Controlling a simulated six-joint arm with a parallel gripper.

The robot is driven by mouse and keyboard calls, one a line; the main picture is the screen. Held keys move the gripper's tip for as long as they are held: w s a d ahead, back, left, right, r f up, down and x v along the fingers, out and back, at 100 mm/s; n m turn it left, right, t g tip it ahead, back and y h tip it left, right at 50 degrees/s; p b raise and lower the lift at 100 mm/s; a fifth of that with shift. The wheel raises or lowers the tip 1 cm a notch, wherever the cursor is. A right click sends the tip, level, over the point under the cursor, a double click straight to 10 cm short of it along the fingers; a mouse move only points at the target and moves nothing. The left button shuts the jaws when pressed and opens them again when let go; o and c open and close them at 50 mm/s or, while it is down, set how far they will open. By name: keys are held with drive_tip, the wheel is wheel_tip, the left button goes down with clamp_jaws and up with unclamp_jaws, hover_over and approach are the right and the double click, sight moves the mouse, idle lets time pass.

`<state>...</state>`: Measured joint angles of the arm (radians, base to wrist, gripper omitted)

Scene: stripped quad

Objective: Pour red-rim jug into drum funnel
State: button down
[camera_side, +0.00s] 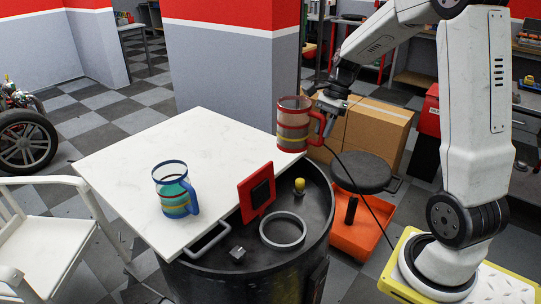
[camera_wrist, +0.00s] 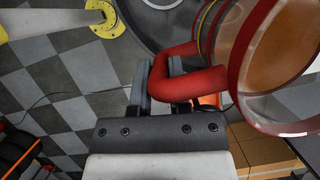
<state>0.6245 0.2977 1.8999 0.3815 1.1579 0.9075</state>
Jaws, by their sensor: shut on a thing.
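The red-rim jug (camera_side: 293,124) is clear with a red rim, red base and red handle, and it hangs upright in the air by the right corner of the white table top. In the wrist view the jug (camera_wrist: 275,70) fills the upper right, with brownish contents seen through its wall. My gripper (camera_side: 327,106) is shut on the red handle; the handle sits between the fingers in the wrist view (camera_wrist: 160,85). The black drum (camera_side: 320,215) stands below, partly covered by the table top. A grey ring (camera_side: 283,230) on its lid may be the funnel.
A blue-rim jug (camera_side: 174,190) stands on the white table top (camera_side: 150,140). A red square plate (camera_side: 257,192) and a yellow-capped fitting (camera_side: 299,186) stand on the drum. A stool (camera_side: 360,172) and cardboard boxes (camera_side: 375,130) are behind; a white chair (camera_side: 50,240) is left.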

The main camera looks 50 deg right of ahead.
sight(286, 132)
drive_tip(key=shift+w, duration=0.1)
drive_tip(key=shift+w+a+n+g, duration=0.15)
drive_tip(key=shift+w+a+n, duration=0.05)
drive_tip(key=shift+w+n, duration=0.3)
drive_tip(key=shift+w+a+n+g, duration=0.15)
drive_tip(key=shift+w+n, duration=0.25)
drive_tip(key=shift+n, duration=0.1)
drive_tip(key=w+a+n+g, duration=0.1)
drive_tip(key=w+n, duration=0.1)
drive_tip(key=w+a+n+g, duration=0.1)
drive_tip(key=w+n, duration=0.1)
drive_tip(key=n, duration=0.1)
drive_tip(key=w+a+f+n, duration=0.1)
drive_tip(key=w+n, duration=0.1)
drive_tip(key=shift+w+a+n+g+h, duration=0.3)
drive_tip(key=shift+a+g+h, duration=0.1)
drive_tip(key=w+a+f+n+g+h, duration=0.1)
drive_tip(key=w+a+n+h, duration=0.1)
drive_tip(key=w+a+n, duration=0.4)
drive_tip(key=shift+w+a+f+n+g+h, duration=0.25)
drive_tip(key=shift+a+n+g+h, duration=0.15)
drive_tip(key=shift+n, duration=0.8)
drive_tip(key=shift+d, duration=0.15)
